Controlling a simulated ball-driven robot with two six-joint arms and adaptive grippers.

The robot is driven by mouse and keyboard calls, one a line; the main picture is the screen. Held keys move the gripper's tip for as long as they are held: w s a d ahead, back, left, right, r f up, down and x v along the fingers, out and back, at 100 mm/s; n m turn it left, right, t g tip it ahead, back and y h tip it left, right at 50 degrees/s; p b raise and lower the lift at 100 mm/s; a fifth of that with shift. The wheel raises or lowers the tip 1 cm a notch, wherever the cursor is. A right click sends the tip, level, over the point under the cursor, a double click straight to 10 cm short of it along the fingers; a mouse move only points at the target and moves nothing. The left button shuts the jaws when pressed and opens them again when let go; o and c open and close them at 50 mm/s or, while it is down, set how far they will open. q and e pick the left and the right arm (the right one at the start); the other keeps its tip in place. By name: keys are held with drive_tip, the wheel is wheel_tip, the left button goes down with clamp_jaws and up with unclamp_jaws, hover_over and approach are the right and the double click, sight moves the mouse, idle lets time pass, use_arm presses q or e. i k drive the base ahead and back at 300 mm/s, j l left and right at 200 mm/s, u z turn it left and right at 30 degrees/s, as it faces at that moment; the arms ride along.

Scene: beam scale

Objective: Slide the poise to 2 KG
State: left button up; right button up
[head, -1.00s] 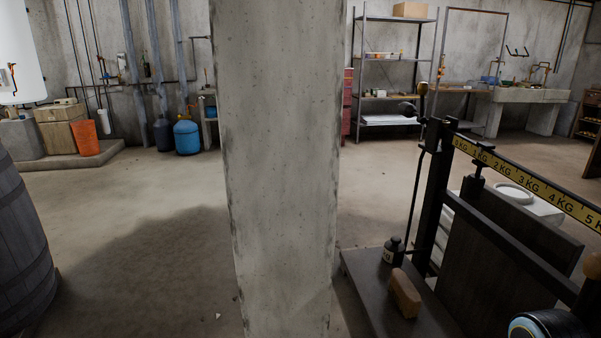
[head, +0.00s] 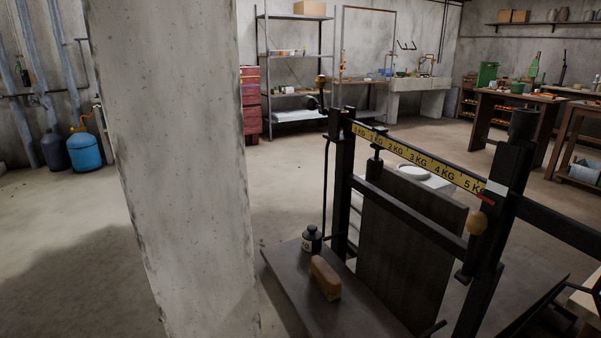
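The beam scale stands at the right in the head view. Its yellow scale strip (head: 420,158) runs from 0 KG at the left to 5 KG at the right, with the 2 KG mark (head: 398,147) left of its middle. A black T-topped piece (head: 375,168) shows just below the strip near 1 KG. A white piece with a red marker (head: 488,199) sits just past 5 KG, with a wooden knob (head: 477,223) below it. I cannot tell for certain which of these is the poise. Neither gripper is in view.
A brown block (head: 325,278) and a small dark weight (head: 312,239) rest on the scale's platform (head: 287,262). A concrete pillar (head: 175,150) stands close at the left. The floor between pillar and back shelf (head: 295,70) is clear. Workbenches (head: 510,112) stand at the back right.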

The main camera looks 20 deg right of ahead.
sight(374, 165)
drive_tip(key=z, duration=0.45)
drive_tip(key=i+l+z, duration=0.15)
drive_tip(key=z, duration=0.25)
drive_tip(key=i+z, duration=0.35)
drive_tip(key=i+l+z, duration=0.1)
drive_tip(key=z, duration=0.3)
drive_tip(key=i+j, duration=0.05)
